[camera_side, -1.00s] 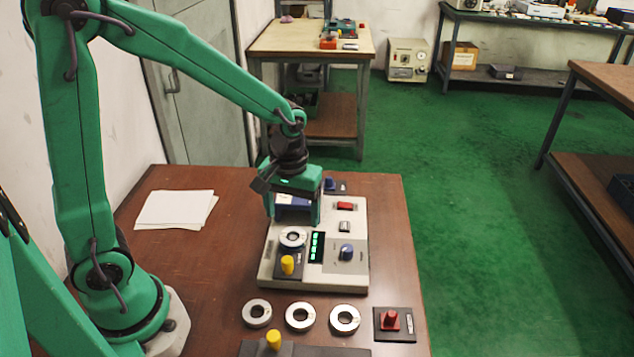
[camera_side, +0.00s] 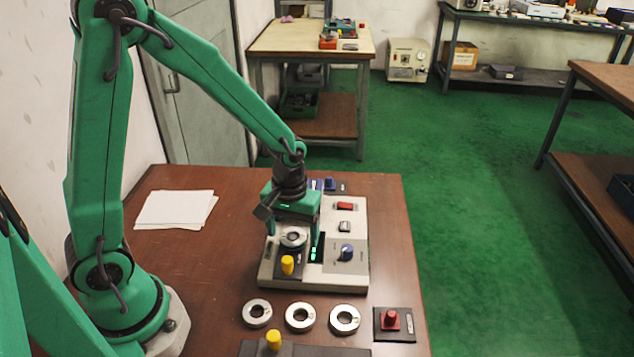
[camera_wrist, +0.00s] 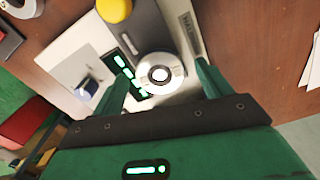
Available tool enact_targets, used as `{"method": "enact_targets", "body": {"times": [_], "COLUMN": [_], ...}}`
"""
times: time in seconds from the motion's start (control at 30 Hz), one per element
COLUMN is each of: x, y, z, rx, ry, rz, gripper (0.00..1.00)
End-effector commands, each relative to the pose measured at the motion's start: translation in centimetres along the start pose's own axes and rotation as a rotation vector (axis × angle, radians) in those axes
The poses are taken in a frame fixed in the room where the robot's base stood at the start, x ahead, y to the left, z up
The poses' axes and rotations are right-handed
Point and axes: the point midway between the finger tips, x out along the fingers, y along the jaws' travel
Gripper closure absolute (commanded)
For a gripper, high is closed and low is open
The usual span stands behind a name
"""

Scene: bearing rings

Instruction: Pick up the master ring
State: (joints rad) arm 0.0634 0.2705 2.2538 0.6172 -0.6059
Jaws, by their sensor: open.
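A metal ring (camera_side: 293,238) sits on the dark stage of the light grey gauge unit (camera_side: 337,275), behind a yellow knob (camera_side: 287,264); I take it for the master ring. In the wrist view the ring (camera_wrist: 148,74) shows a pale face and a round centre hole. My gripper (camera_side: 293,231) is just above it, pointing down. Its fingers are apart, one on each side of the ring, and it holds nothing. In the wrist view my gripper (camera_wrist: 158,88) has the ring between its fingertips; contact cannot be told.
Several controls stand on the unit: a green display (camera_side: 316,249), a blue knob (camera_side: 346,252) and a red switch (camera_side: 345,206). Three loose rings (camera_side: 300,316) lie in front, beside a red knob (camera_side: 391,318) on a dark plate. Papers (camera_side: 174,209) lie at left.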

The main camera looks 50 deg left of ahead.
Motion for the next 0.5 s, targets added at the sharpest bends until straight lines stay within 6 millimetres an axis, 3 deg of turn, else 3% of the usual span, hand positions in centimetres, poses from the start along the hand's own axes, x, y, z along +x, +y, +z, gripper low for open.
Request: {"method": "enact_targets", "body": {"times": [0.43,0.5], "x": [-0.01,-0.01], "y": [0.01,0.01], "z": [0.00,0.00], "rx": [0.000,0.000], "ry": [0.000,0.000], "rz": [0.000,0.000], "gripper": [0.23,0.32]}}
